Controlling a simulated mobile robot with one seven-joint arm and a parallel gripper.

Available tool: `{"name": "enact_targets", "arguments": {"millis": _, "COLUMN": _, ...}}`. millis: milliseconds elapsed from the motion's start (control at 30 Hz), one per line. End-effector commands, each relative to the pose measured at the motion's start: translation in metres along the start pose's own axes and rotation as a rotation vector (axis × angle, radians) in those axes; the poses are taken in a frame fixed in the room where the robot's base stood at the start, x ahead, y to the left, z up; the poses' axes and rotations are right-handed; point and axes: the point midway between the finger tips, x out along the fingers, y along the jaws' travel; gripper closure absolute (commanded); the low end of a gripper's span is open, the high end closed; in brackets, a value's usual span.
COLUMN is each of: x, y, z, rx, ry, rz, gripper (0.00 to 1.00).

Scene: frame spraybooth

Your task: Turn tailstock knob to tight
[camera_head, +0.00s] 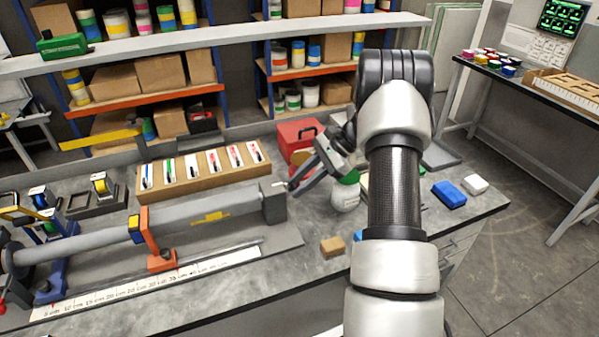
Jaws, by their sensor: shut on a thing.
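The lathe-like fixture holds a long grey tube (190,222) lying across the bench. The grey tailstock block (274,208) stands at the tube's right end. My gripper (287,187) reaches in from the right, tilted down to the left, with its fingertips at the top right of the tailstock. It is shut on the tailstock knob, which is small and mostly hidden by the fingers. I cannot tell from this view how far the knob is turned. My arm covers part of the bench to the right.
A red toolbox (298,135) and a white round container (345,196) stand near my gripper. A tan block (332,246) and a blue block (449,193) lie on the bench. An orange support (157,243) holds the tube.

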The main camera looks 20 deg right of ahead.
Motion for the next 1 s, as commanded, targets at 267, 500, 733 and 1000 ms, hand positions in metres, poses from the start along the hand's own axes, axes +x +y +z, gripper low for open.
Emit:
{"name": "enact_targets", "arguments": {"millis": 267, "x": -0.0013, "y": -0.0029, "z": 0.0006, "rx": 0.096, "ry": 0.000, "rz": 0.096, "gripper": 0.98}}
{"name": "enact_targets", "arguments": {"millis": 500, "x": -0.0006, "y": -0.0033, "z": -0.0003, "rx": 0.131, "ry": 0.000, "rz": 0.128, "gripper": 0.97}}
{"name": "enact_targets", "arguments": {"millis": 733, "x": -0.0003, "y": -0.0032, "z": -0.0007, "rx": 0.135, "ry": 0.000, "rz": 0.133, "gripper": 0.98}}
{"name": "enact_targets", "arguments": {"millis": 1000, "x": -0.0003, "y": -0.0031, "z": -0.0006, "rx": 0.135, "ry": 0.000, "rz": 0.132, "gripper": 0.63}}
